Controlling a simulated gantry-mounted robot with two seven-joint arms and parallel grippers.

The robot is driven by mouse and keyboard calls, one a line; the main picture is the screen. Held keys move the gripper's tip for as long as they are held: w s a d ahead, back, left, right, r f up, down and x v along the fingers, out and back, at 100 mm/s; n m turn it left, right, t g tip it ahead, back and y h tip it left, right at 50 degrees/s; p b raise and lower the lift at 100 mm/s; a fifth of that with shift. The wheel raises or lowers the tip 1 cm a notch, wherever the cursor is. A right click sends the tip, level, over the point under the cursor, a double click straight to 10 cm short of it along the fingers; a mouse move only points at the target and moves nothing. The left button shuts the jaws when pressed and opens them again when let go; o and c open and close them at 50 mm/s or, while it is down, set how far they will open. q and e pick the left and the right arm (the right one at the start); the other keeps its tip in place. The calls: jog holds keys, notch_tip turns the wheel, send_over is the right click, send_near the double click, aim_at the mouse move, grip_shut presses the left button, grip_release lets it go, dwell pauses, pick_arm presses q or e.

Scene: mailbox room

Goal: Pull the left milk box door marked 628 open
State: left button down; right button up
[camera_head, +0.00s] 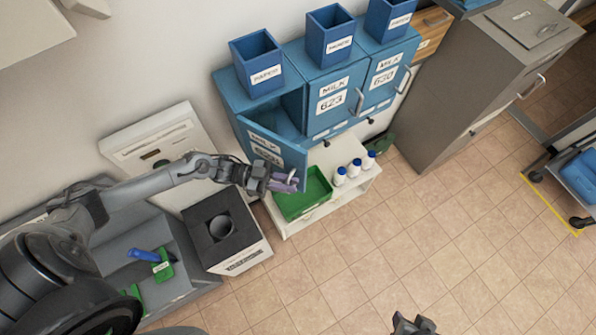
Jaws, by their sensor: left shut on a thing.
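The left milk box door (283,148) is blue with a white label whose number is too small to read surely. It is swung out from the blue milk box (228,92), and part of the dark inside shows behind it. My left gripper (291,182) is shut at the door's outer lower edge, on what seems to be its handle, which the fingers mostly hide. My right gripper (413,323) is at the bottom edge, far from the door, and its fingers are too unclear to judge.
Doors 623 (334,98) and 620 (384,76) are closed. Blue bins (257,64) stand on top. Below, a white stand (343,196) holds a green tray (304,204) and several white bottles (354,168). A black-topped white bin (237,254) stands under my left arm. The tiled floor in front is clear.

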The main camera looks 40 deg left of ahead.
pick_arm(q)
jog(key=s+a+m+g+h+b, duration=0.1)
jog(key=s+a+m+g+b, duration=0.2)
jog(key=s+g, duration=0.2)
jog(key=shift+s+a+m, duration=0.15)
jog(key=shift+s+m, duration=0.25)
jog(key=shift+s, duration=0.8)
jog(key=c, duration=1.3)
grip_release()
jog(key=shift+c, duration=0.2)
jog(key=a+b, duration=0.2)
jog(key=a, duration=0.5)
jog(key=shift+s+a, duration=0.3)
jog(key=shift+s, duration=0.05)
